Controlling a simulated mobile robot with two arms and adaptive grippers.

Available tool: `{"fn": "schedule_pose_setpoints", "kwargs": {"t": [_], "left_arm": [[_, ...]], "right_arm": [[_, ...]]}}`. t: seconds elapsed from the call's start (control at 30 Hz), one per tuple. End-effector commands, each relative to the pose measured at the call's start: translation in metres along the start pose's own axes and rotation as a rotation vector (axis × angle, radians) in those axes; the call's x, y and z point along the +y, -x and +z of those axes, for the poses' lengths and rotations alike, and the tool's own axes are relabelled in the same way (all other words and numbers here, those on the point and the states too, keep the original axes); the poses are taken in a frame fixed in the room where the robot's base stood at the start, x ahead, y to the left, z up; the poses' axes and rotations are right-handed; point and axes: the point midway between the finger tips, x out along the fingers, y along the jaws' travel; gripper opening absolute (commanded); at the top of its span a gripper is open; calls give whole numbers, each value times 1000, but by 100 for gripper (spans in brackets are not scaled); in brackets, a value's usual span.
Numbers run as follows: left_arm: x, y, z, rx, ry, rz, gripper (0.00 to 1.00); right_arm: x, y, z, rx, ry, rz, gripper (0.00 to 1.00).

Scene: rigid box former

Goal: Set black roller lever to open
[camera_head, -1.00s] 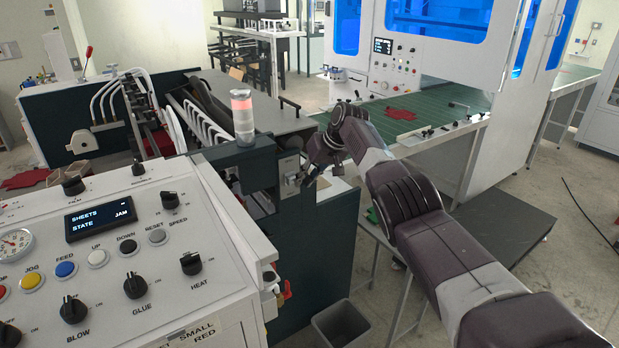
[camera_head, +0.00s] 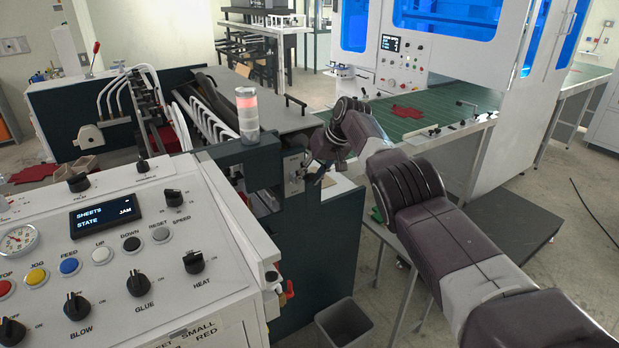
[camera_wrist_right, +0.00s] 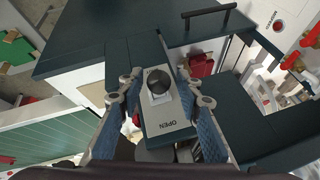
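The black roller lever (camera_wrist_right: 160,83) is a round dark knob on a pale plate (camera_wrist_right: 165,115) in the right wrist view. It sits toward the upper end of the plate, away from the word OPEN at the lower end. The label at the upper end is not legible. My right gripper (camera_wrist_right: 160,86) is open, its blue-padded fingers on either side of the plate with the knob between the tips. Contact with the knob cannot be made out. In the head view the right gripper (camera_head: 318,168) is at the dark machine's end post, beside the plate. My left gripper is not in view.
A control panel (camera_head: 125,235) with knobs and buttons fills the lower left; its screen reads JAM. A grey bin (camera_head: 343,322) is on the floor below. A green conveyor table (camera_head: 425,115) lies behind my right arm.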

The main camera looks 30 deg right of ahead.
Motion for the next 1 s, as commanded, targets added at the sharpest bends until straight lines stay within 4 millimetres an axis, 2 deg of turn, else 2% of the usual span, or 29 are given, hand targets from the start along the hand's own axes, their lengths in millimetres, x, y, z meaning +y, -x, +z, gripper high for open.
{"fn": "schedule_pose_setpoints", "kwargs": {"t": [0.33,0.57,0.73,1.0], "left_arm": [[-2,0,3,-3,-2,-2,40],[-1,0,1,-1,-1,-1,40],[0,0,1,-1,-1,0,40],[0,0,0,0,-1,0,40]], "right_arm": [[1,1,0,0,-1,0,35],[1,14,-1,2,0,-1,35],[2,31,1,0,1,3,35],[1,85,-1,3,1,1,35]]}}
